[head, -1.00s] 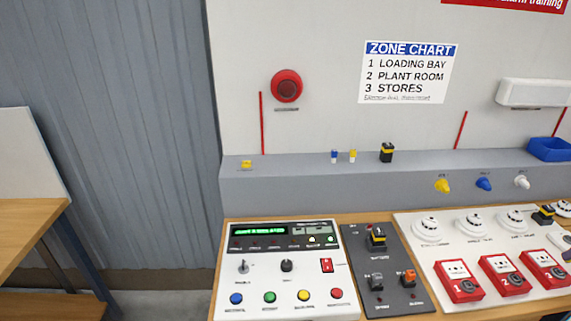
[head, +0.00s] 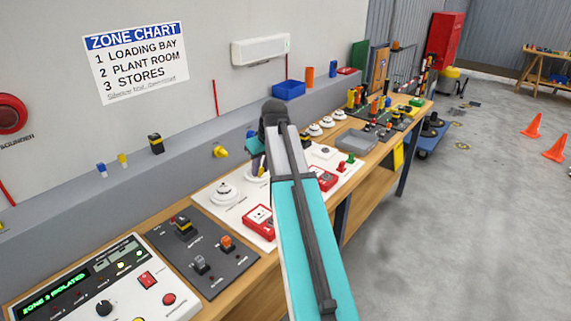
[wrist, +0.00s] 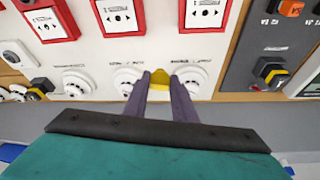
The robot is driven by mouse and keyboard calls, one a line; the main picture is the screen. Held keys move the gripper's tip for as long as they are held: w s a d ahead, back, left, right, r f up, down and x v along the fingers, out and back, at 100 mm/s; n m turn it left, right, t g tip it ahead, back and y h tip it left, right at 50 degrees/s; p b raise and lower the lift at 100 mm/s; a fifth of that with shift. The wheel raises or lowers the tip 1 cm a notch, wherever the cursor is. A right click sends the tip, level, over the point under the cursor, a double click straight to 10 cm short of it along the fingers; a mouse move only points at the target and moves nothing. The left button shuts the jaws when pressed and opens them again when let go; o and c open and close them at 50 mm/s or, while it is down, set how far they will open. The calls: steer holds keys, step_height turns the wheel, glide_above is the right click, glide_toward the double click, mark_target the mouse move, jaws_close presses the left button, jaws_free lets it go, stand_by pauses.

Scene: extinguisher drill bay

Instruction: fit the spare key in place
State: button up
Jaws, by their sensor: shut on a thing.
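My gripper (wrist: 173,78) is shut on a small yellow piece (wrist: 187,71) in the wrist view. The piece may be the spare key, but the fingers hide much of its shape. In the head view my gripper (head: 258,165) is over the same panel (head: 210,198), and the wrist partly blocks the view. I cannot make out a key slot.
Red call points (head: 259,220) sit along the panel's front. A dark panel (head: 218,258) with switches and a control box (head: 100,290) stand to the left. A blue bin (head: 289,89) stands on the ledge. A yellow peg (head: 220,151) sticks out of its face. Open floor lies right.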

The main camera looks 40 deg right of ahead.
steer(key=s+a+b, duration=0.1)
steer(key=s+a, duration=0.1)
steer(key=a, duration=1.2)
steer(key=s+a+r+b, duration=0.1)
steer(key=s+a, duration=0.1)
steer(key=a, duration=1.2)
steer(key=shift+s+a+t, duration=0.3)
steer(key=shift+s, duration=0.1)
